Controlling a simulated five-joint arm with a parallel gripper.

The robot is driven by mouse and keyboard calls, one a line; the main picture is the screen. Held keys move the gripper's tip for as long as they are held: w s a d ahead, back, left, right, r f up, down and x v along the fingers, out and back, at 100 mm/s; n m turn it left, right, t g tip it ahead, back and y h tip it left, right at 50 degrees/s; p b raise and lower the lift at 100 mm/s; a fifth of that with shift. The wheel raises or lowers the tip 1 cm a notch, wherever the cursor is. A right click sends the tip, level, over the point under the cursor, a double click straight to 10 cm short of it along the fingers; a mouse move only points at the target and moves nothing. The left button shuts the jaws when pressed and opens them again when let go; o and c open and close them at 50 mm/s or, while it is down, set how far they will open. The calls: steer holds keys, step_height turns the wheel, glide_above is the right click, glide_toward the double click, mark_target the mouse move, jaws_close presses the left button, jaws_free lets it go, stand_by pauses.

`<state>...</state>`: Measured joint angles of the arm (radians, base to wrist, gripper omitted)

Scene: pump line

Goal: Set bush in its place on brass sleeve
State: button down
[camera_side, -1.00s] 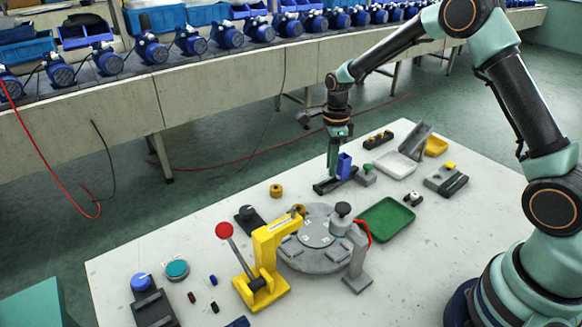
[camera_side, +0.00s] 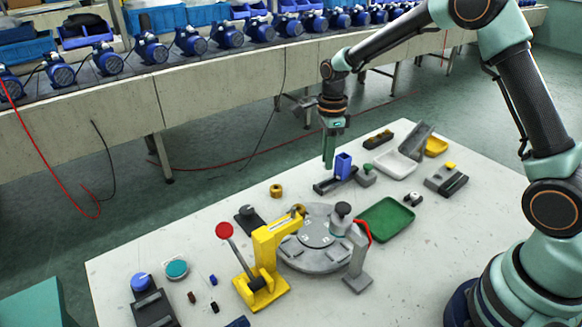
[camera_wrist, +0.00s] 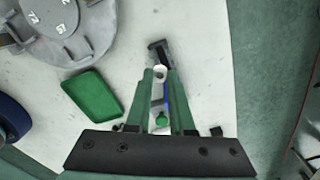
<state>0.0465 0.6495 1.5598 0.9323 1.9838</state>
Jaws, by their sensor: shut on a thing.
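My gripper (camera_side: 329,164) is above the table's far edge, just left of an upright blue block (camera_side: 343,165) on a dark base. In the wrist view, my gripper's green fingers (camera_wrist: 160,74) are shut on a small pale round piece, apparently the bush (camera_wrist: 160,71). The bush cannot be made out in the side view. A brass-coloured ring (camera_side: 276,190) stands on the table, left of the grey round plate. Another brass-coloured part (camera_side: 298,210) is at the yellow press head. I cannot tell which of these is the brass sleeve.
The yellow press (camera_side: 265,265) with its red-knobbed lever stands by the grey round plate (camera_side: 318,262). A green tray (camera_side: 386,219) lies to the right.

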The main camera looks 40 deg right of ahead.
steer(key=s+a+r+n, duration=0.1)
steer(key=a, duration=0.3)
steer(key=s+a+r+n, duration=0.1)
steer(key=s+a+n, duration=0.1)
steer(key=a, duration=0.2)
steer(key=s+a+r+n, duration=0.2)
steer(key=a, duration=0.2)
steer(key=shift+a, duration=0.4)
steer(key=shift+s+a+f, duration=0.1)
steer(key=shift+s+a, duration=0.1)
steer(key=shift+f, duration=2.35)
steer(key=shift+f, duration=0.2)
steer(key=c, duration=0.7)
jaws_free()
steer(key=shift+r, duration=0.15)
